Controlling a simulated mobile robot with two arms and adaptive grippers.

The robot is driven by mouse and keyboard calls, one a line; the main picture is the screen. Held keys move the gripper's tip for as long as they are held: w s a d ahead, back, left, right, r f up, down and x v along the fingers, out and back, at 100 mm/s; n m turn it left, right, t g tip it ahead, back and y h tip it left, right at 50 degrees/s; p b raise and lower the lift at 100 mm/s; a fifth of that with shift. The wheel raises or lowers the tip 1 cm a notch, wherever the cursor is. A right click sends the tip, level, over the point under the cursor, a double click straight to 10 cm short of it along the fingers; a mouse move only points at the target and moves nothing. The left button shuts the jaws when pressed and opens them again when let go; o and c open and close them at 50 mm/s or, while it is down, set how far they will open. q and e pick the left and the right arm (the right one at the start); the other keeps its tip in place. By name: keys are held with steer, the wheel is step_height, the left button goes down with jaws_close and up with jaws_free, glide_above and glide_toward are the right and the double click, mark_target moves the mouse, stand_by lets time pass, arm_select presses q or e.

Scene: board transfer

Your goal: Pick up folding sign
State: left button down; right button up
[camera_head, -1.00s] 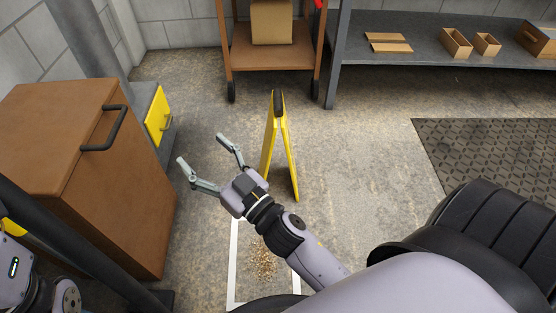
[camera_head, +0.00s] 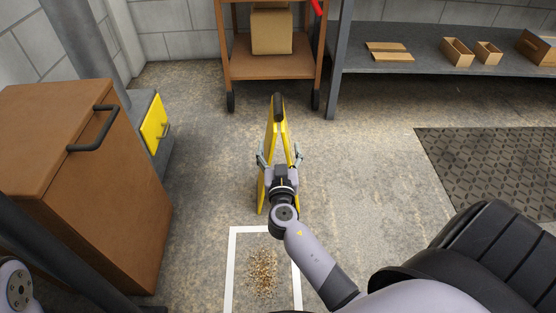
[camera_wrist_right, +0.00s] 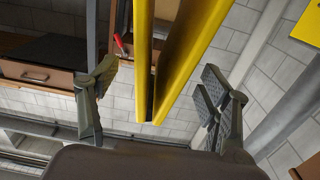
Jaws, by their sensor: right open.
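The yellow folding sign (camera_head: 272,135) stands upright on the concrete floor in the head view, its dark top edge facing up. My right gripper (camera_head: 280,160) is open at the near side of the sign, with one finger to each side of it. In the right wrist view, the sign's two yellow panels (camera_wrist_right: 143,60) show between the spread fingers of the right gripper (camera_wrist_right: 155,105), with a gap to each finger. The gripper's palm hides part of the sign's lower half in the head view. My left gripper is not in view.
A white-outlined floor square (camera_head: 232,260) with scattered debris (camera_head: 262,273) lies in front of the sign. A brown cabinet (camera_head: 100,190) stands left, a cart (camera_head: 268,67) and a grey shelf (camera_head: 420,62) behind. A dark mat (camera_head: 490,165) lies right. Floor beside the sign is clear.

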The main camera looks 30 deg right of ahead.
steer(key=b+x, duration=0.1)
steer(key=x, duration=0.6)
steer(key=shift+w, duration=0.3)
steer(key=shift+d, duration=0.1)
jaws_close()
stand_by(0.8)
